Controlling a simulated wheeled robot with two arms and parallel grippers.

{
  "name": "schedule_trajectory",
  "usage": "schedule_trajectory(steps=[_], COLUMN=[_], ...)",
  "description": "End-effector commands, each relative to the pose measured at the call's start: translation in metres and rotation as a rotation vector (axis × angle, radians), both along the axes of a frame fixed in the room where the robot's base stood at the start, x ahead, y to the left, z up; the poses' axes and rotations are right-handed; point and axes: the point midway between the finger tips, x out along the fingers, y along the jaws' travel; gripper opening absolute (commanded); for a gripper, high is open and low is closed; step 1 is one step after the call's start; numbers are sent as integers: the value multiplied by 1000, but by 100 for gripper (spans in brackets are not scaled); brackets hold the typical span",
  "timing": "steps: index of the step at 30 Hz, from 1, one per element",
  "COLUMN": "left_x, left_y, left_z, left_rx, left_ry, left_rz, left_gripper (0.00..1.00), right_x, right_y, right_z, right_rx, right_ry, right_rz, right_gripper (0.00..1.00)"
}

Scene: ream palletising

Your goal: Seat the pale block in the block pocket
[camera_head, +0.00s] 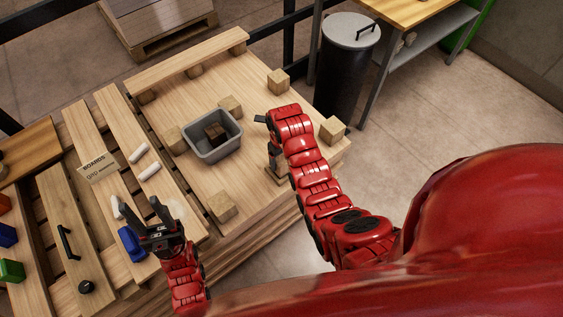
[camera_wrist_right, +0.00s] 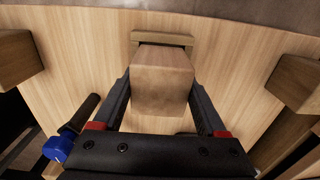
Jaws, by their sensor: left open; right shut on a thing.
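My right gripper (camera_wrist_right: 160,92) is shut on a pale wooden block (camera_wrist_right: 163,78), with one finger on each side of it. Beyond the block is a wooden strip with a dark gap under it (camera_wrist_right: 162,39), perhaps the block pocket. The block hides most of that spot, so I cannot tell whether it is in the pocket or above it. In the head view my red right arm comes down at the deck's right side and mostly hides the gripper and block. My left gripper (camera_head: 139,205) is open and empty over the slatted boards at the left.
Similar wooden blocks (camera_head: 278,82) stand around the pallet deck (camera_head: 185,97). A grey bin (camera_head: 214,152) with a dark block (camera_head: 215,132) in it sits mid-deck. White cylinders (camera_head: 139,152), a boards sign (camera_head: 98,168) and a blue object (camera_head: 131,243) lie left. A dark trash can (camera_head: 343,85) stands behind.

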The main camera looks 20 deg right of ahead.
Motion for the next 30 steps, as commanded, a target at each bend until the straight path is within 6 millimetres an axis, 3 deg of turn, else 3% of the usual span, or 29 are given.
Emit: schedule_trajectory(steps=[6,16,17,18,21,30], left_x=[0,0,0,0,0,0], left_y=[0,0,0,0,0,0], left_z=[9,5,6,6,6,9], left_rx=[0,0,0,0,0,0], left_ry=[0,0,0,0,0,0], left_rz=[0,0,0,0,0,0], left_gripper=[50,50,50,50,50,50], right_x=[-1,-1,-1,-1,-1,0], right_y=[0,0,0,0,0,0], right_z=[-21,-26,-25,-25,-24,-20], right_rx=[0,0,0,0,0,-1], right_ry=[3,0,0,0,0,-1], right_rz=[0,0,0,0,0,0], right_gripper=[11,11,78,85,100,100])
